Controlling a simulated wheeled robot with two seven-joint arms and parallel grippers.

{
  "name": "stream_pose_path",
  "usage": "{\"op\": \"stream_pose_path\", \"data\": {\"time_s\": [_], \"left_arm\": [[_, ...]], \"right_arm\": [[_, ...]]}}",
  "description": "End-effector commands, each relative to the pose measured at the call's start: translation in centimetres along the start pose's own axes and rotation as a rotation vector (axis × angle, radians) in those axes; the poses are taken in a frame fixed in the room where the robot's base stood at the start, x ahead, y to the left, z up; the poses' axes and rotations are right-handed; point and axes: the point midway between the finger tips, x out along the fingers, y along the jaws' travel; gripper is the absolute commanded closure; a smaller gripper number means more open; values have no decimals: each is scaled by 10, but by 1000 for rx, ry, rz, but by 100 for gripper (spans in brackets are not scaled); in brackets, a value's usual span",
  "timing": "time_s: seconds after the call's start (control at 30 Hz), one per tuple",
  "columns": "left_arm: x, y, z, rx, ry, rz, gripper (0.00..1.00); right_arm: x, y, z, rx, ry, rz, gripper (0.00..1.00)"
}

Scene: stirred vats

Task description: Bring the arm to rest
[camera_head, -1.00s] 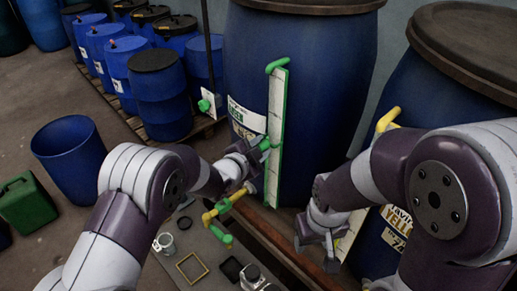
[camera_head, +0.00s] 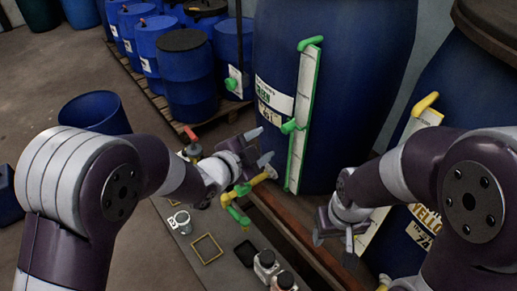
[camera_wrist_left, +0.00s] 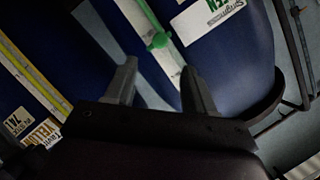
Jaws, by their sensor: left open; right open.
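My left gripper (camera_head: 260,147) is open and empty, in front of the large blue vat (camera_head: 365,60) with the green label. It is to the left of the green handle (camera_head: 290,126) on the white, green-edged level strip (camera_head: 307,90), with a gap between them. In the left wrist view, the open fingers (camera_wrist_left: 160,90) point towards the vat, with nothing between them; the green handle (camera_wrist_left: 159,40) shows beyond. My right gripper (camera_head: 334,246) is open and empty, hanging low in front of the vat with the yellow label (camera_head: 422,228).
A yellow valve (camera_head: 250,186) with a green spout (camera_head: 238,214) sits just below my left gripper. The grey bench (camera_head: 190,238) holds a metal cup (camera_head: 183,221), a yellow frame (camera_head: 207,249) and jars (camera_head: 266,262). Blue barrels (camera_head: 186,80) stand behind; an open blue drum (camera_head: 95,112) is left.

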Motion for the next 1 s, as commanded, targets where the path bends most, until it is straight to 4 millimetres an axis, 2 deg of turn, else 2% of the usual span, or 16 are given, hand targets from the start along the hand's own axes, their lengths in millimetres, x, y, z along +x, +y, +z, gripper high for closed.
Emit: {"op": "stream_pose_path", "data": {"time_s": [0.1, 0.5, 0.57, 0.63, 0.67, 0.73, 0.77, 0.8, 0.9, 1.0], "left_arm": [[-5, 0, 0, -1, -1, 0, 46], [-5, 0, 0, -7, -1, 0, 46], [-5, 5, 9, -51, -43, 23, 46], [-13, 23, 37, -160, -183, 82, 46], [-22, 34, 53, -232, -278, 112, 46], [-61, 53, 93, -443, -548, 155, 46], [-83, 61, 108, -540, -666, 162, 46], [-114, 71, 124, -665, -814, 164, 46], [-187, 92, 140, -951, -1119, 145, 46], [-241, 106, 138, -1171, -1303, 112, 46]], "right_arm": [[1, 0, 0, 0, 0, 0, 46], [1, 0, 0, 0, 0, 0, 46], [1, 0, 0, 0, 0, 0, 46], [1, 0, 0, 0, 0, 0, 46], [1, 0, 0, 0, 0, 0, 46], [0, 0, 0, 0, 0, 0, 46], [0, 0, 0, 0, 0, 0, 46], [0, 0, 0, 0, 0, 0, 46], [1, 0, 0, 0, 0, 0, 46], [1, 0, 0, 0, 0, 0, 46]]}}
